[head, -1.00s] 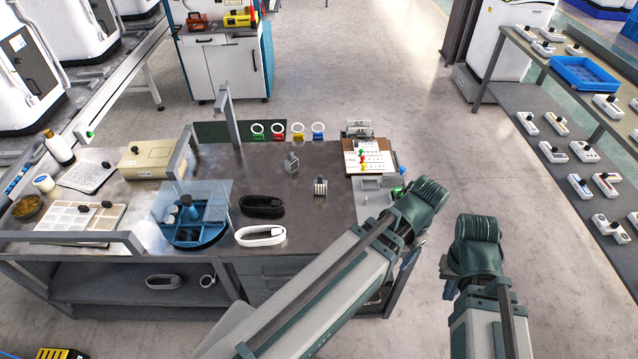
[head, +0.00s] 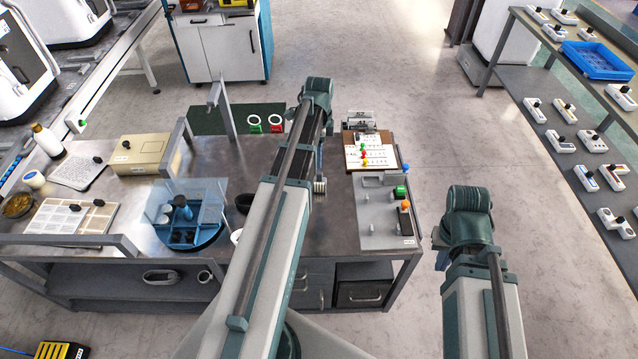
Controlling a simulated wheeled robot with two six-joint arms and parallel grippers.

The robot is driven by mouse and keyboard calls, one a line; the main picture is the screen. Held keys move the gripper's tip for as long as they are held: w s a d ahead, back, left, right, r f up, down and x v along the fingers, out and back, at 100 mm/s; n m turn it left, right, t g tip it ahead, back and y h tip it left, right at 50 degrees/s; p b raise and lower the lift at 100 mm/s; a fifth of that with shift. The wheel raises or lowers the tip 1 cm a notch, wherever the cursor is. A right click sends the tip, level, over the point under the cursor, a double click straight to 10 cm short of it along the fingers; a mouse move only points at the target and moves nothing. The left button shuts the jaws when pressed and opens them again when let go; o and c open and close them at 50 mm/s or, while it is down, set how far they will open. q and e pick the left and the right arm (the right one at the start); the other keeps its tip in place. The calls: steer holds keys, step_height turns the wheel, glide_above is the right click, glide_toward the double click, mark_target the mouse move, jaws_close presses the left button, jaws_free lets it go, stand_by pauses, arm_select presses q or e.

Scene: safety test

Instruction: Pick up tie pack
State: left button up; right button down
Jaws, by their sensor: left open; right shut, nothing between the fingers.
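A small pack with pale stripes (head: 320,187), which looks like the tie pack, stands on the grey workbench, partly covered by my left arm. My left gripper (head: 319,168) hangs from the wrist just above and behind it, mostly hidden by the arm; it is open and looks empty. I cannot tell whether it touches the pack. My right gripper (head: 438,240) is off the bench's right side, mostly hidden behind its own wrist; it is shut and empty.
A blue round holder (head: 185,235) with a clear shield is left.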

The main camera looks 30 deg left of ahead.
mark_target(319, 173)
arm_select(q)
step_height(319, 173, down, 8)
steer(key=b, duration=0.8)
steer(key=shift+f, duration=0.2)
step_height(319, 173, down, 5)
steer(key=b, duration=0.5)
steer(key=shift+d+f, duration=0.1)
steer(key=shift+f, duration=0.05)
jaws_close()
